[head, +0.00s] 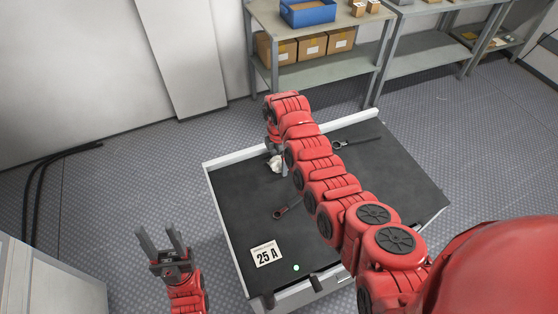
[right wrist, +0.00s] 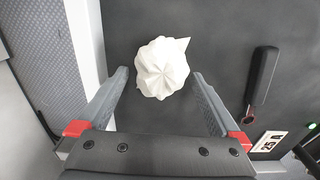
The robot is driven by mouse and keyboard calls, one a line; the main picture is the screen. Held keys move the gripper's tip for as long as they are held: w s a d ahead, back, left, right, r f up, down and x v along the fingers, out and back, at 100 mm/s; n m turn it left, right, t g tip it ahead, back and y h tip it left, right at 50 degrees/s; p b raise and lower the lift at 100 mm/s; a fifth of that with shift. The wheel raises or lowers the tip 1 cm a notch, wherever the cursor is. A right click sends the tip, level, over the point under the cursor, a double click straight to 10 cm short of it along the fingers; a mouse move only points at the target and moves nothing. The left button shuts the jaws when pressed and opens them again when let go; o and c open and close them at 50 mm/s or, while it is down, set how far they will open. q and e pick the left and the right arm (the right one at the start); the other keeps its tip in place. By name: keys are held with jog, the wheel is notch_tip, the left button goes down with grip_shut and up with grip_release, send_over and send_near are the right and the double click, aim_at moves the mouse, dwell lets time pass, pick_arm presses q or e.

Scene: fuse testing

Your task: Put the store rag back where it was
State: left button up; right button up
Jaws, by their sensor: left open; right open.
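The store rag (head: 275,164) is a crumpled white cloth on the black top of the work table (head: 235,190), near its left edge. In the right wrist view the rag (right wrist: 162,68) lies between the fingertips of my right gripper (right wrist: 160,75), with gaps on both sides. My right gripper is open and points down at the rag; in the head view my own arm partly hides it. How high it is above the table I cannot tell. My left gripper (head: 162,238) is open and empty, over the floor left of the table.
A red-and-black tool (head: 287,208) and a dark tool (head: 358,142) lie on the table. A "25 A" card (head: 267,254) and a green light (head: 296,268) are near the front. Behind stands a shelf (head: 325,74) with cardboard boxes and a blue bin (head: 307,12).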

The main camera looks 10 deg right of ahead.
aim_at(279, 158)
notch_tip(279, 158, up, 4)
jog(key=shift+w+r+b, duration=0.1)
jog(key=shift+r+b, duration=0.15)
jog(key=shift+b, duration=0.7)
notch_tip(279, 158, up, 7)
jog(key=p, duration=0.2)
